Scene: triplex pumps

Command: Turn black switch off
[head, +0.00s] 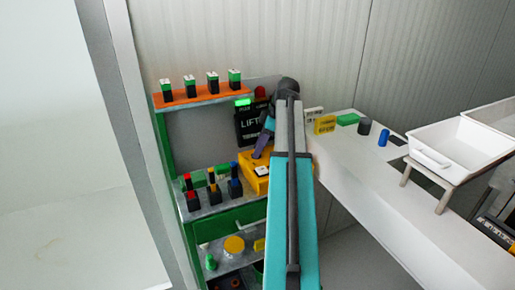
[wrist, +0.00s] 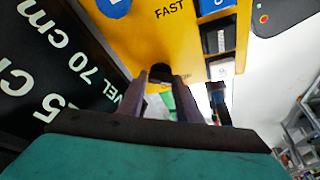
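A yellow control box (head: 250,180) sits on the green-framed shelf, partly hidden behind my arm. In the wrist view its yellow face (wrist: 185,55) carries the word FAST, a blue round mark and dark and white squares on the right. A small black knob (wrist: 160,71), which looks like the black switch, stands at the lower edge of that face. My gripper (wrist: 160,80) has its two purple fingers apart, with the knob between or just beyond their tips. I cannot tell whether they touch it. In the head view my gripper (head: 263,144) is just above the box.
A black LIFT panel (head: 248,124) with a green light stands behind the box. Coloured-top switches (head: 213,188) stand left of it, and green-white blocks (head: 212,82) on the orange upper shelf. A white counter (head: 375,185) with small blocks and a white tray (head: 460,145) lies right.

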